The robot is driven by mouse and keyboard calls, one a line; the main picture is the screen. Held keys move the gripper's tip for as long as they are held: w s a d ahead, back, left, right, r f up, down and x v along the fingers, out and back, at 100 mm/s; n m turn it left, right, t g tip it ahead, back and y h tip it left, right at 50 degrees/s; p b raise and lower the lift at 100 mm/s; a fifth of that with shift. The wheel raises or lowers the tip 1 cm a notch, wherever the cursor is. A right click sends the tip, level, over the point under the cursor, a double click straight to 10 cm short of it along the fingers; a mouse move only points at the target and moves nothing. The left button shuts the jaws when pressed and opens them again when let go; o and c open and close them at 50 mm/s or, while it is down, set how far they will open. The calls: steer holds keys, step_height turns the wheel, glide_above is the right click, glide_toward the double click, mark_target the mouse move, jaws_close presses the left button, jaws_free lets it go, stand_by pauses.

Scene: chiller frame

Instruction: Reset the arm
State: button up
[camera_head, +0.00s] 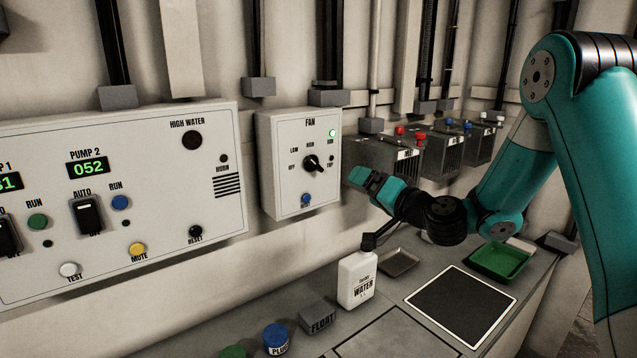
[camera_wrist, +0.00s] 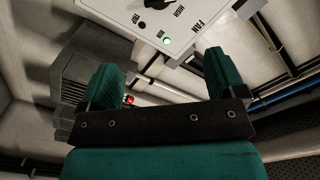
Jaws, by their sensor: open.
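My teal arm reaches in from the right in the head view. My gripper (camera_head: 372,184) is just right of the fan box (camera_head: 290,190), near its lower right edge, apart from or close to it; the exact gap is hard to tell. In the wrist view my gripper (camera_wrist: 160,82) has its two teal fingers spread wide, with nothing between them. The fan box (camera_wrist: 160,14) shows upside down beyond the fingertips, with its black knob and a lit green RUN lamp (camera_head: 332,133).
A pump panel (camera_head: 120,200) is on the wall at left. Dark boxes with red and blue terminals (camera_head: 420,150) line the right wall. On the bench stand a water bottle (camera_head: 357,278), a float block (camera_head: 317,317), a blue plug (camera_head: 276,338), a small tray (camera_head: 399,262) and a green tray (camera_head: 500,261).

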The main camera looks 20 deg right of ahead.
steer(key=s+a+r+n+g+y, duration=0.2)
steer(key=s+a+n+g+y, duration=0.2)
steer(key=s+a+n+g, duration=0.7)
steer(key=s+a+f+g+h, duration=0.2)
steer(key=s+g+h, duration=0.3)
steer(key=s, duration=1.9)
steer(key=shift+s+a+n+g+h, duration=0.2)
steer(key=shift+n+g+h, duration=0.2)
steer(key=shift+h, duration=0.2)
steer(key=shift+w, duration=0.1)
